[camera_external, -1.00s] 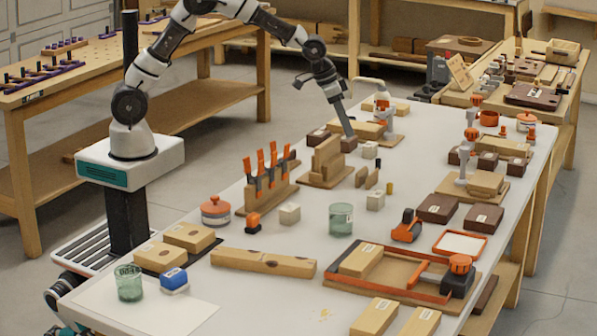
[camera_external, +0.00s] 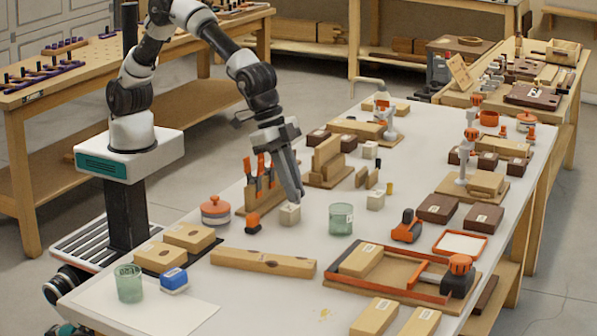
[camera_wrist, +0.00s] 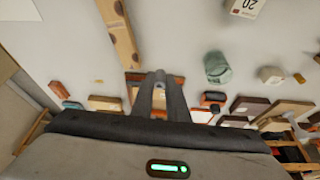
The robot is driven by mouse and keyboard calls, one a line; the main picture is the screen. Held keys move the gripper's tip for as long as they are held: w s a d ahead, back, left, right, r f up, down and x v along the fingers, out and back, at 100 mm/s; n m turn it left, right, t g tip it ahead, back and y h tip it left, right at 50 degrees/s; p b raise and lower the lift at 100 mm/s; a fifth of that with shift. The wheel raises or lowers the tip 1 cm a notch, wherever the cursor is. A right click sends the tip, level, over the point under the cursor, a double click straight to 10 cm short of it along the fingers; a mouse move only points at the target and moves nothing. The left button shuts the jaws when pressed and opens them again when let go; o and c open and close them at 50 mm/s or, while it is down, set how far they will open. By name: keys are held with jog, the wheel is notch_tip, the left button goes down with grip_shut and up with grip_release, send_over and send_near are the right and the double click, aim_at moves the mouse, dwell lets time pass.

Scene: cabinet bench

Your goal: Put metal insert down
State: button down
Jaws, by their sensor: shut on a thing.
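In the external view the insert is too small to make out. I cannot tell whether it touches anything.
A green glass (camera_external: 341,219) stands to the right of the gripper. Upright orange-handled clamps (camera_external: 262,173) stand just left of it. A long wooden plank (camera_external: 263,262) lies in front. Bare bench shows between the glass and the plank.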

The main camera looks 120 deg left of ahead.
jog(key=m, duration=0.1)
send_over(265, 258)
jog(key=s, duration=0.2)
jog(key=f, duration=0.4)
jog(key=f+b, duration=0.1)
jog(key=f, duration=0.4)
jog(key=shift+w+a+f, duration=0.2)
jog(key=shift+f+b, duration=0.15)
jog(key=shift+b, duration=0.15)
jog(key=c, duration=2.2)
grip_release()
jog(key=shift+f, duration=0.1)
jog(key=o, duration=0.5)
